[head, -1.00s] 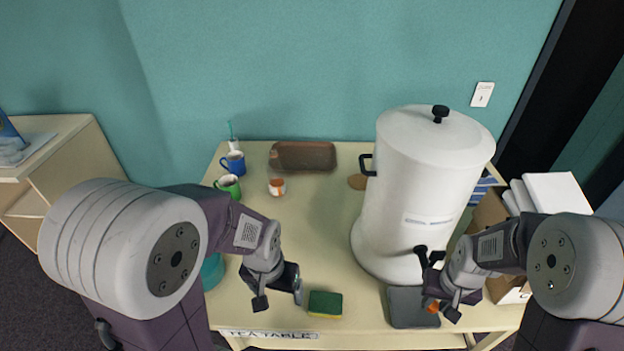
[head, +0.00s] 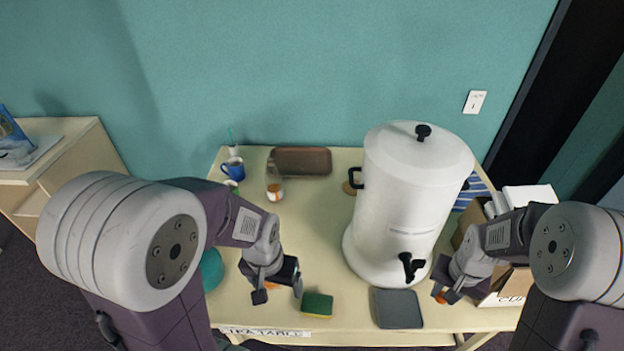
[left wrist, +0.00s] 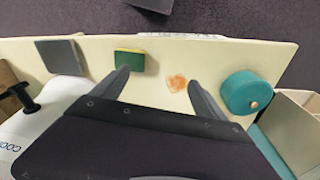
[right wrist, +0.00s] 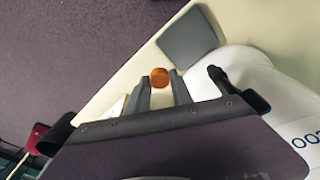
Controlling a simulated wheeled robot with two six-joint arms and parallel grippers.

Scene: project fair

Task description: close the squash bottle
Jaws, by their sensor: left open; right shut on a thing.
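A small clear bottle (head: 274,191) with orange contents and a pale label stands on the table near the mugs; it looks like the squash bottle. No cap can be made out on its top. My right gripper (head: 447,294) is shut on a round orange cap (head: 440,297), right of the grey mat. The cap also shows between the fingertips in the right wrist view (right wrist: 159,77). My left gripper (head: 279,293) is open and empty above the front of the table, left of the sponge and well short of the bottle.
A tall white urn (head: 405,210) with a black tap stands right of centre. A grey mat (head: 398,309), a green-yellow sponge (head: 317,305) and an orange stain (left wrist: 177,83) lie near the front edge. A blue mug (head: 233,167) and brown tray (head: 301,161) are behind.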

